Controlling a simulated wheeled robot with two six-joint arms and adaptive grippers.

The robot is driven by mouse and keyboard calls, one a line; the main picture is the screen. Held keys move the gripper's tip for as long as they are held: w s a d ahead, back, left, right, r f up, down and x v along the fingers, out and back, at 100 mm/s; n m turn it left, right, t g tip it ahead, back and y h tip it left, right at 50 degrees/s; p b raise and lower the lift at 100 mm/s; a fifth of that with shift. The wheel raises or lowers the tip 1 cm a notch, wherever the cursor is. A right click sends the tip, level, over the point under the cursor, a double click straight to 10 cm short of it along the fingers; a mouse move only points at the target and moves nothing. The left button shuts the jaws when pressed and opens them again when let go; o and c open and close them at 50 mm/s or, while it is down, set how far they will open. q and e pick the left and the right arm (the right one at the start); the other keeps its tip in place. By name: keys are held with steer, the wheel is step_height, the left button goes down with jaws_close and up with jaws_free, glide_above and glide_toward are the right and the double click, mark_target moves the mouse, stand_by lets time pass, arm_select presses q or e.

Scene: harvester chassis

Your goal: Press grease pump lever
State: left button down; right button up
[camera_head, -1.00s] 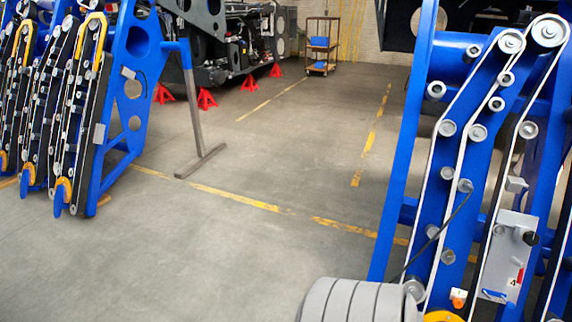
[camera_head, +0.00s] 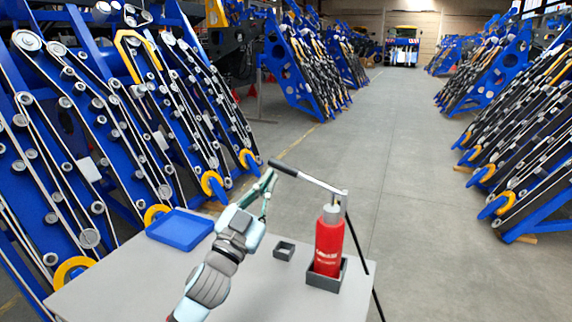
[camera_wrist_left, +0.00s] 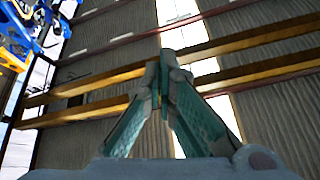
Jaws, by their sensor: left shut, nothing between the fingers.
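A red grease pump (camera_head: 329,245) stands upright in a dark square holder (camera_head: 323,284) near the right end of a grey table. Its thin metal lever (camera_head: 318,183) runs from the pump's top to the left and slightly up, ending in a black grip (camera_head: 283,167). My left gripper (camera_head: 270,174) is shut and empty, fingers pointing up, with its tips close to the end of the black grip. I cannot tell whether they touch. In the left wrist view, the closed fingertips (camera_wrist_left: 164,58) point at the ceiling, and no pump shows there. My right gripper is not seen.
The grey table (camera_head: 130,280) also holds a blue tray (camera_head: 180,229) at its back left and a small empty dark box (camera_head: 284,250) near the pump. Blue harvester chassis parts stand behind and on both sides. The grey aisle floor (camera_head: 400,160) is clear.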

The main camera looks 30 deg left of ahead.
arm_select(q)
step_height(320, 180, up, 6)
steer(key=p, duration=1)
glide_above(305, 176)
steer(key=s+a, duration=0.3)
steer(key=s, duration=0.1)
steer(key=f+b, duration=0.2)
steer(key=a+f+b, duration=0.1)
steer(key=f+b, duration=0.1)
steer(key=f, duration=0.1)
steer(key=shift+w+a+f, duration=0.1)
steer(key=shift+w, duration=0.05)
